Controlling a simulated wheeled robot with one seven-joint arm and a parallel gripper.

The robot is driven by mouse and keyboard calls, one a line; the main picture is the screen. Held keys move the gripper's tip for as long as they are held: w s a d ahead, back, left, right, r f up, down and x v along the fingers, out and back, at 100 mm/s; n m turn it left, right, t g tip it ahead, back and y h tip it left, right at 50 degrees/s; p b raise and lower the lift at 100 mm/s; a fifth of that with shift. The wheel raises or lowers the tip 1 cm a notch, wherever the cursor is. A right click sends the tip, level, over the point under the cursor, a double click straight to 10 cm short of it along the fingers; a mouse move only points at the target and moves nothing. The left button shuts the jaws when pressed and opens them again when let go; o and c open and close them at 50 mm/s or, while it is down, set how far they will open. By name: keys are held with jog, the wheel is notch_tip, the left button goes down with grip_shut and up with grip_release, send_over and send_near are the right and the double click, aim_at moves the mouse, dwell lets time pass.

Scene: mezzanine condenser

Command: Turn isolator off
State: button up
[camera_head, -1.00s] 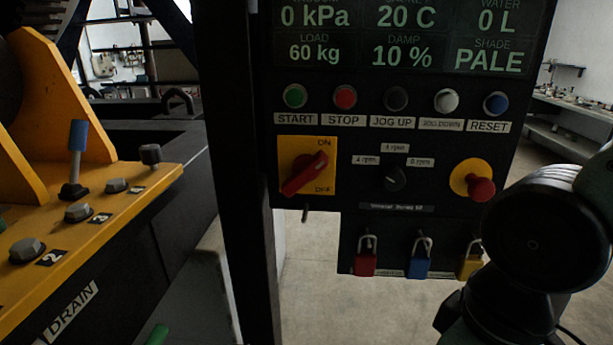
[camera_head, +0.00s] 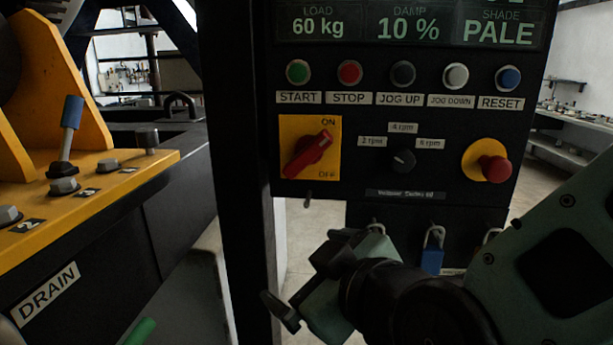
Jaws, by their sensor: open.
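The isolator is a red rotary handle (camera_head: 307,154) on a yellow plate (camera_head: 290,128), on the left of the black control panel. ON is printed at the top of the plate and OFF at the lower right. The handle lies diagonally, from upper right to lower left. My gripper (camera_head: 303,283) is below the isolator, in front of the panel's lower part, apart from the handle. It is open, with one dark finger jutting to the lower left. Nothing shows between its fingers, though the far finger is hard to make out.
A row of buttons (camera_head: 403,74) sits above the isolator. A speed knob (camera_head: 403,161) and a red emergency stop (camera_head: 494,168) are to its right. A blue padlock (camera_head: 432,260) hangs below, near my arm. A dark post (camera_head: 237,180) and a yellow lever console (camera_head: 100,190) stand left.

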jog(key=w+r+t+b, duration=0.1)
jog(key=t+b, duration=0.1)
jog(key=t, duration=0.2)
jog(key=t+h+b, duration=0.2)
jog(key=t+h, duration=0.1)
jog(key=t, duration=0.3)
send_near(308, 160)
jog(key=shift+n, duration=0.4)
jog(key=p+x, duration=0.4)
jog(key=x, duration=0.7)
jog(key=shift+w+a+r, duration=0.1)
jog(key=shift+w, duration=0.25)
jog(key=c, duration=0.7)
